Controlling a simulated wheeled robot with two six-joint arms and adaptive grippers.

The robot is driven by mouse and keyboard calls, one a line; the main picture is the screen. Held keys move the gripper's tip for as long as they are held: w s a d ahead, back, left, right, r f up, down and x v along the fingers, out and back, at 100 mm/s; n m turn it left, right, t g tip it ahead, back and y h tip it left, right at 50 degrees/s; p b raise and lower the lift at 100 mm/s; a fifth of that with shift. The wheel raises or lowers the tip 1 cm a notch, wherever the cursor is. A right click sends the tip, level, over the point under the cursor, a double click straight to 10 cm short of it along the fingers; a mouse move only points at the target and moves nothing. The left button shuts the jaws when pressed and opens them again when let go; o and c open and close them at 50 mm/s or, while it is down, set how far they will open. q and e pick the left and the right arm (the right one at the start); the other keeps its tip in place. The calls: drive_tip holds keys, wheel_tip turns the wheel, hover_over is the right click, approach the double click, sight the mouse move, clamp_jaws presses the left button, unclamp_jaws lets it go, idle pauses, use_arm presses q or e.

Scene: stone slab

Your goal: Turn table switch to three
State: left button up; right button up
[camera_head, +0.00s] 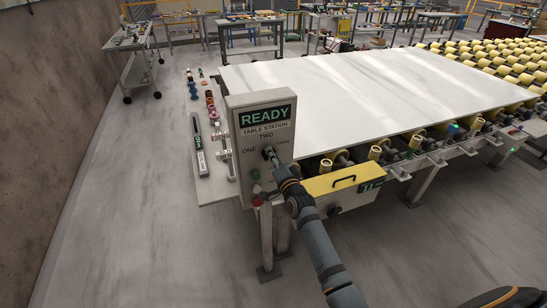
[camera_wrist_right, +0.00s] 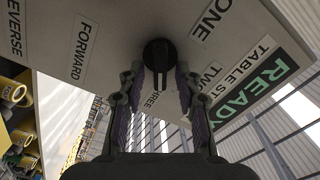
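The table switch is a round black knob (camera_wrist_right: 160,52) on the grey control box (camera_head: 232,182), with ONE, TWO and THREE labels around it. In the head view the knob (camera_head: 268,152) is partly hidden by my right gripper (camera_head: 274,159), which reaches it from below right. In the right wrist view my right gripper (camera_wrist_right: 160,75) has its two fingers apart, one on each side of the knob. I cannot tell whether the fingertips touch it. The THREE label (camera_wrist_right: 162,98) is partly hidden between the fingers. The knob's setting is unclear. My left gripper is not in view.
A green READY sign (camera_head: 265,115) tops the box. FORWARD (camera_wrist_right: 84,47) and REVERSE labels are beside the knob in the wrist view. A large white slab (camera_head: 370,90) lies behind. A yellow box (camera_head: 345,180) with a handle is close right of my gripper.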

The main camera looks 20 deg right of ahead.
drive_tip(key=s, duration=1.2)
drive_tip(key=shift+d, duration=0.2)
drive_tip(key=s+d+f+n+g+b, duration=0.1)
drive_tip(key=s+f+n+g, duration=0.2)
drive_tip(key=f, duration=1)
drive_tip(key=s+d+f+n+g+b, duration=0.1)
drive_tip(key=s+f+g, duration=0.3)
drive_tip(key=f, duration=0.9)
drive_tip(key=s+f+n+g+b, duration=0.15)
drive_tip(key=s+f, duration=0.45)
drive_tip(key=f, duration=0.7)
drive_tip(key=s+d+f+n+g, duration=0.1)
drive_tip(key=s+f+n+g, duration=0.1)
drive_tip(key=s+f, duration=0.5)
drive_tip(key=s+d+f+n+g+h+b, duration=0.1)
drive_tip(key=s+f, duration=0.5)
drive_tip(key=s, duration=0.8)
drive_tip(key=s+d+f+n+g+b, duration=0.1)
drive_tip(key=s+d+f+n+g, duration=0.2)
drive_tip(key=s, duration=0.8)
wheel_tip(320, 180, down, 5)
drive_tip(key=shift+r+n+g, duration=0.15)
drive_tip(key=shift+n+g, duration=0.2)
drive_tip(key=shift+g, duration=0.8)
